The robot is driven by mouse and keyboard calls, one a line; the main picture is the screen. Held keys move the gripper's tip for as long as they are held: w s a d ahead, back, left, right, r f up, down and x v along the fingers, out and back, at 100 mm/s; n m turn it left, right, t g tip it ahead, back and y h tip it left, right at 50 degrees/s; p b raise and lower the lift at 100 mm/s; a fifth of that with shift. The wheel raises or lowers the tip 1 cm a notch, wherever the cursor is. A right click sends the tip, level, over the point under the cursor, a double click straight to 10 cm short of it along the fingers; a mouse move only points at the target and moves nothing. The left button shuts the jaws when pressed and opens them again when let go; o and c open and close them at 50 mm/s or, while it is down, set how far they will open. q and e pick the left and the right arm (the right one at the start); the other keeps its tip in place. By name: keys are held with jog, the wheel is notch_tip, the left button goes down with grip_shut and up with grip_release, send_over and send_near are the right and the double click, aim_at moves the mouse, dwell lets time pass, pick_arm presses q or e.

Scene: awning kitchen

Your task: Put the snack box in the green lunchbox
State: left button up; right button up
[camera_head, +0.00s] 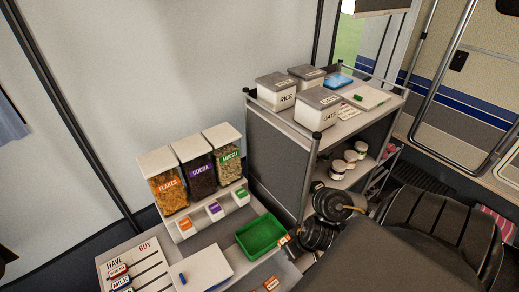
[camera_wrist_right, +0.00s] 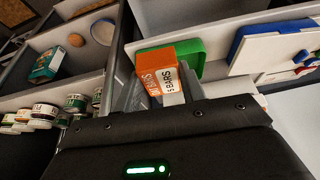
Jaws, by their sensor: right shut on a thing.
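The green lunchbox (camera_head: 261,235) sits open on the low counter, right of a white board. It also shows in the right wrist view (camera_wrist_right: 192,52), partly hidden behind the snack box. The snack box (camera_wrist_right: 161,69) is orange with a white "BARS" panel. My right gripper (camera_wrist_right: 162,92) is shut on it, with grey fingers at its sides, and holds it by the lunchbox. The wrist view does not show clearly whether it overlaps the lunchbox rim. My dark right arm hides most of the gripper in the head view. My left gripper is not in view.
Cereal dispensers (camera_head: 193,172) stand behind the lunchbox. A white board with a blue pen (camera_head: 201,268) lies to its left, beside a HAVE/BUY board (camera_head: 138,268). A cart (camera_head: 278,140) to the right carries bins on top and jars (camera_head: 350,157) below.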

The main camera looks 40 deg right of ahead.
jog(key=shift+s+d+r, duration=0.1)
jog(key=shift+s+d, duration=0.05)
jog(key=shift+d, duration=0.15)
send_near(267, 234)
jog(key=shift+w+f+b, duration=0.4)
jog(key=shift+f+b, duration=0.1)
jog(key=shift+b, duration=0.3)
jog(key=shift+w+f+b, duration=0.35)
jog(key=shift+w+b, duration=0.1)
jog(key=shift+b, duration=0.15)
jog(key=b+x, duration=0.1)
jog(key=b, duration=0.1)
jog(key=b+x, duration=0.2)
jog(key=b, duration=0.1)
jog(key=shift+s+d+f, duration=0.1)
jog(key=shift+s+f, duration=0.15)
jog(key=shift+f, duration=0.15)
jog(key=shift+f, duration=0.15)
jog(key=o, duration=1)
